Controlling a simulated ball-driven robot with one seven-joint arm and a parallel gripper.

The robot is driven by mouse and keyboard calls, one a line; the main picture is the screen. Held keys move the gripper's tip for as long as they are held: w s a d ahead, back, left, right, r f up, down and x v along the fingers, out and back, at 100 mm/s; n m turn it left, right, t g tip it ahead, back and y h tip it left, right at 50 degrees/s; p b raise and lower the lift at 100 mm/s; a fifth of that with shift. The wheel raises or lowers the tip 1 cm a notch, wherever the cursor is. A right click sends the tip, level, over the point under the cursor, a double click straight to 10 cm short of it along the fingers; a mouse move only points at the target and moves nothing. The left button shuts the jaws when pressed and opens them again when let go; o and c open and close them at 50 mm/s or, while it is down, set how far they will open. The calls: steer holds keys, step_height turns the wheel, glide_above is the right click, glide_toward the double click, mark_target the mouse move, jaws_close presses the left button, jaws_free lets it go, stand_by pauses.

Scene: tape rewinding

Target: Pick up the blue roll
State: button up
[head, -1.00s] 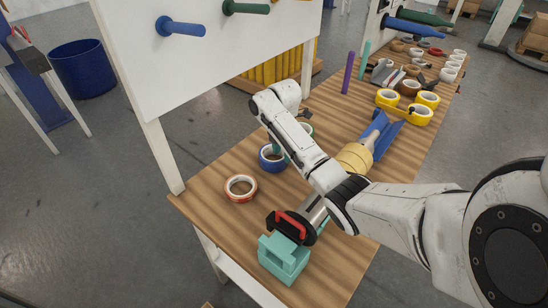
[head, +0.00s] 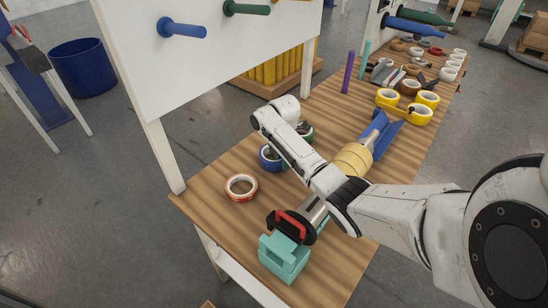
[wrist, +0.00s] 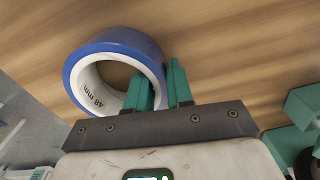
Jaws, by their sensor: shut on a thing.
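The blue roll (head: 264,164) is on the wooden table near its left edge, partly hidden behind my arm in the head view. In the wrist view the blue roll (wrist: 112,45) shows its white core, with print inside. My gripper (wrist: 160,76) has two teal fingers, one inside the roll's hole and one outside. They are shut on the roll's wall. No clear gap between roll and table shows.
A teal dispenser (head: 284,260) stands at the near table edge. A white board with pegs (head: 183,28) rises behind.

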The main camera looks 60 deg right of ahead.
jaws_close()
steer(key=shift+r, duration=0.1)
